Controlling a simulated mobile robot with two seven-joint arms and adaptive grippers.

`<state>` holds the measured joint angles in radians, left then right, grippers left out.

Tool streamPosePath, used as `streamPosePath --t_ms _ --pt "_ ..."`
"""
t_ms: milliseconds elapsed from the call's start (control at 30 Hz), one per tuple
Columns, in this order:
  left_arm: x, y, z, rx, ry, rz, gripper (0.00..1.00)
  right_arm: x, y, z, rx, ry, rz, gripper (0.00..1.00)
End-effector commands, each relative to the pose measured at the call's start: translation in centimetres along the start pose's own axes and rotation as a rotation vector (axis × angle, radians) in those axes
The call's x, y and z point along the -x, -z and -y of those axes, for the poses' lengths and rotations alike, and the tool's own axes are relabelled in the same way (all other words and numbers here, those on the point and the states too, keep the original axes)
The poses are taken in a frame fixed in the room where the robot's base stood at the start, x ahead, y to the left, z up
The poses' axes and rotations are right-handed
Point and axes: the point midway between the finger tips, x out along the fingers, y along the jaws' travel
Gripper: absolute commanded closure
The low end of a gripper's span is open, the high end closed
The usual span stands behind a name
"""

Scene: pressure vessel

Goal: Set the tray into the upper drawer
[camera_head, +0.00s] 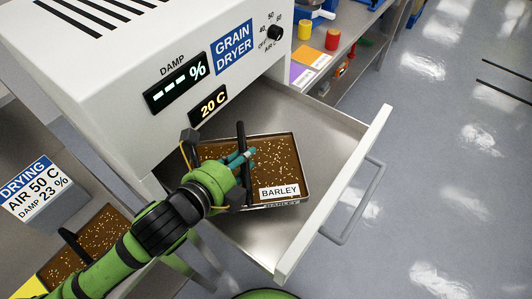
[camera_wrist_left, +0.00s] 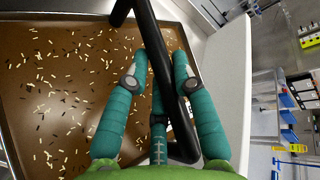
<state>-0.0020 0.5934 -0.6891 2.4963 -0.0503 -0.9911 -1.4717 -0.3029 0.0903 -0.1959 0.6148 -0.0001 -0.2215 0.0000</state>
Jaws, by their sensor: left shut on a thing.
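The tray (camera_head: 277,158) is shallow, with brown contents, pale grains and a BARLEY label on its near edge. It is level within the open drawer (camera_head: 325,145) of the white grain dryer; I cannot tell whether it touches the drawer floor. My left gripper (camera_head: 243,158) is shut on the tray's black handle, which stands above the tray. The wrist view shows the teal fingers (camera_wrist_left: 160,75) around the handle (camera_wrist_left: 165,70) and the grain surface (camera_wrist_left: 60,90). The gripper hides the tray's left part. My right gripper is not in view.
The dryer (camera_head: 120,60) has a display reading 20 C. A second brown tray (camera_head: 97,235) with a black handle is at lower left, near a DRYING sign (camera_head: 40,195). The drawer handle (camera_head: 357,205) sticks out over open floor. A shelf (camera_head: 340,55) holds small coloured items behind.

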Motion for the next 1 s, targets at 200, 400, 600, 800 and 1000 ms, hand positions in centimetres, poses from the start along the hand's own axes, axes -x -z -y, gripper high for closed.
streamPosePath --t_ms 200,400,600,800,1000 --pt "-5.1 0.0 0.0 0.002 0.0 0.001 1.0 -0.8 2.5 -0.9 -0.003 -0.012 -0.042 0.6" --pt "-7.7 0.1 -0.3 0.0 0.002 0.001 1.0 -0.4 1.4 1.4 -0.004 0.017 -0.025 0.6" --pt "-9.5 0.1 -0.4 0.001 0.002 0.003 1.0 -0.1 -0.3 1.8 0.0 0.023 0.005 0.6" --pt "-11.8 0.5 -1.0 0.001 0.002 0.002 1.0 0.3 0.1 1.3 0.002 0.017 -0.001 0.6" --pt "-12.1 0.5 -1.2 -0.001 0.004 0.003 1.0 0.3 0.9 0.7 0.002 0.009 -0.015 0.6"
